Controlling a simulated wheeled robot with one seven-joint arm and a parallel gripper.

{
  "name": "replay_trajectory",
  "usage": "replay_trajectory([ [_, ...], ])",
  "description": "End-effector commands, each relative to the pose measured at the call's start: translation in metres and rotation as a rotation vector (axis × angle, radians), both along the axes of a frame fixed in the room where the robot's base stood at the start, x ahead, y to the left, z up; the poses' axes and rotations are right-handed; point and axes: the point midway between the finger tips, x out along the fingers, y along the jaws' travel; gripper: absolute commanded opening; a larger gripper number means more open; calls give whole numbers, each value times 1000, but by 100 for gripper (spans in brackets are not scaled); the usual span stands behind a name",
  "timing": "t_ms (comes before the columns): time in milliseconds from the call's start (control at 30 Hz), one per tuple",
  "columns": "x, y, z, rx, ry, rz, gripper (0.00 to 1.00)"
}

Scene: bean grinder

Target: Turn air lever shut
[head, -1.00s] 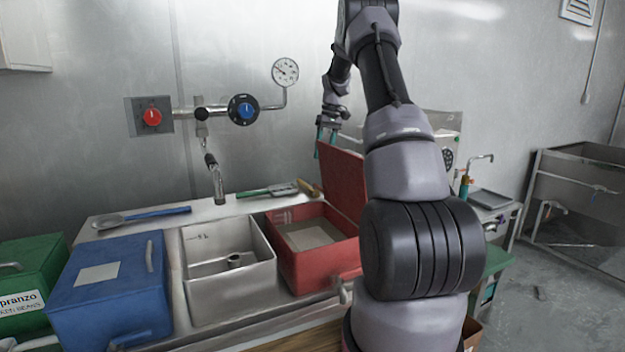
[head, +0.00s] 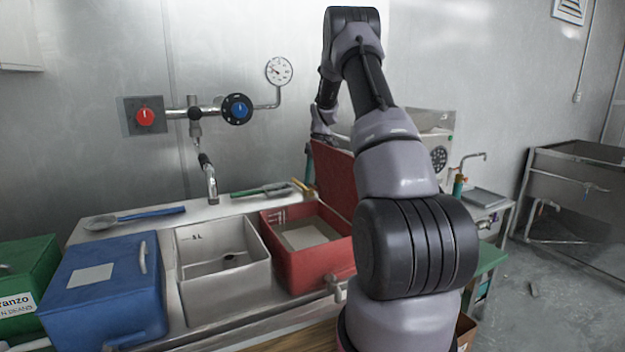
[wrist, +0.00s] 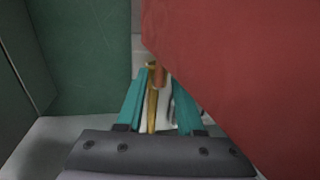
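In the wrist view my gripper (wrist: 157,78) has its two teal fingers apart. A narrow yellow bar (wrist: 152,108) with an orange-brown piece (wrist: 158,77) at its far end shows between them; I cannot tell whether this is the air lever. No contact with the fingers is clear. In the head view the gripper is mostly hidden behind the raised red lid (head: 337,180); a teal finger shows at the lid's left edge. A yellow piece (head: 302,187) lies low beside it. On the wall are a red knob (head: 145,117), a blue knob (head: 239,109) and a round gauge (head: 279,71).
The red lid fills the right of the wrist view (wrist: 245,70), close to the right finger. A green surface (wrist: 85,55) stands left. On the counter are a blue bin (head: 125,300), a steel bin (head: 205,295) and a red bin (head: 320,262). A blue-handled spoon (head: 150,214) lies behind them.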

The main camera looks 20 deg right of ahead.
Motion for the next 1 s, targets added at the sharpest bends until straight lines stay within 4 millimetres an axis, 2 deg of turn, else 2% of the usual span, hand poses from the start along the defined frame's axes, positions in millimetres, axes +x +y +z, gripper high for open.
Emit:
replay_trajectory([
  [33, 0, 0, 0, 0, 0, 0, 13],
  [67, 0, 0, 0, 0, 0, 0, 1],
  [100, 0, 0, 0, 0, 0, 0, 0],
  [1000, 0, 0, 1, 0, -1, 0, 0],
])
